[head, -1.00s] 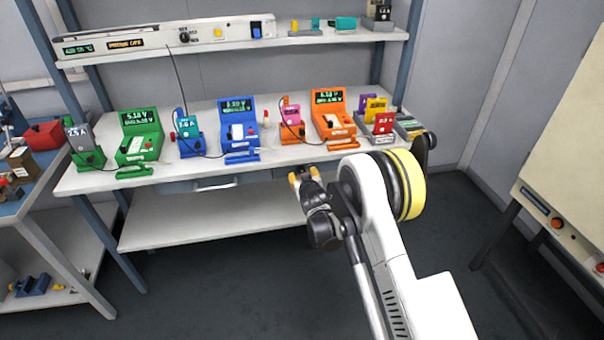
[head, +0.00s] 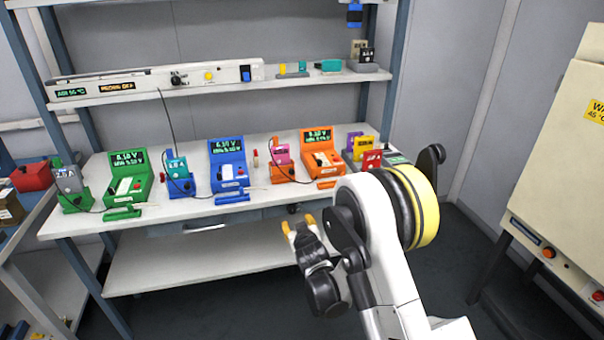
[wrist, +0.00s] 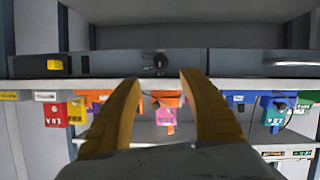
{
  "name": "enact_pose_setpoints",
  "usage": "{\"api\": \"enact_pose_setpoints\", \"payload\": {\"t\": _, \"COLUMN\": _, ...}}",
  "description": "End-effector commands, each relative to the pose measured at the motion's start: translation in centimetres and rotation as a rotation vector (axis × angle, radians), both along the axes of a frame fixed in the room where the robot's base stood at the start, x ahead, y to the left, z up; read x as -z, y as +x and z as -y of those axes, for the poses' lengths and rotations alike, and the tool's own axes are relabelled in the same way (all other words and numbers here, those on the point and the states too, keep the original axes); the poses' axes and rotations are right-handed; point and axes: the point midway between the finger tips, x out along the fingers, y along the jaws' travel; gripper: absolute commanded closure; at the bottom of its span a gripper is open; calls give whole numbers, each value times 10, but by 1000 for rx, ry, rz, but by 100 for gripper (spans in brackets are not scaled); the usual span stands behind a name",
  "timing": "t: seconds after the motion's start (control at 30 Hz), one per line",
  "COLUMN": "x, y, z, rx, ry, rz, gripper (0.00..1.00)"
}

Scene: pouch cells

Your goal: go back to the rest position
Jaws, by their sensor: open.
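My gripper (head: 298,224) is open and empty, with its yellow fingers apart. In the head view it is in front of the bench, low and right of the middle, apart from everything. In the wrist view my gripper (wrist: 160,82) shows both fingers spread, with the bench front edge behind them. The wrist picture appears upside down, with the devices hanging below the bench edge. My arm reaches in from the lower right of the head view.
The bench (head: 150,217) carries a green device (head: 128,178), a blue one (head: 228,166) and an orange one (head: 320,155). Small coloured blocks stand at its right end. A shelf (head: 210,92) is above. A beige cabinet (head: 560,150) stands at right. Dark floor (head: 250,312) is clear.

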Motion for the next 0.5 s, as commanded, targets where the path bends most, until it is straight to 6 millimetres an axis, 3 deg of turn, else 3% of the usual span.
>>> {"api": "enact_pose_setpoints", "payload": {"t": 0.13, "x": -20, "y": -1, "z": 11, "rx": 16, "ry": 0, "rz": -19, "gripper": 50}}
{"api": "enact_pose_setpoints", "payload": {"t": 0.27, "x": -66, "y": -11, "z": 39, "rx": 56, "ry": 1, "rz": -68, "gripper": 50}}
{"api": "enact_pose_setpoints", "payload": {"t": 0.37, "x": -107, "y": -30, "z": 68, "rx": 93, "ry": 1, "rz": -121, "gripper": 50}}
{"api": "enact_pose_setpoints", "payload": {"t": 0.5, "x": -155, "y": -69, "z": 106, "rx": 141, "ry": 8, "rz": -194, "gripper": 50}}
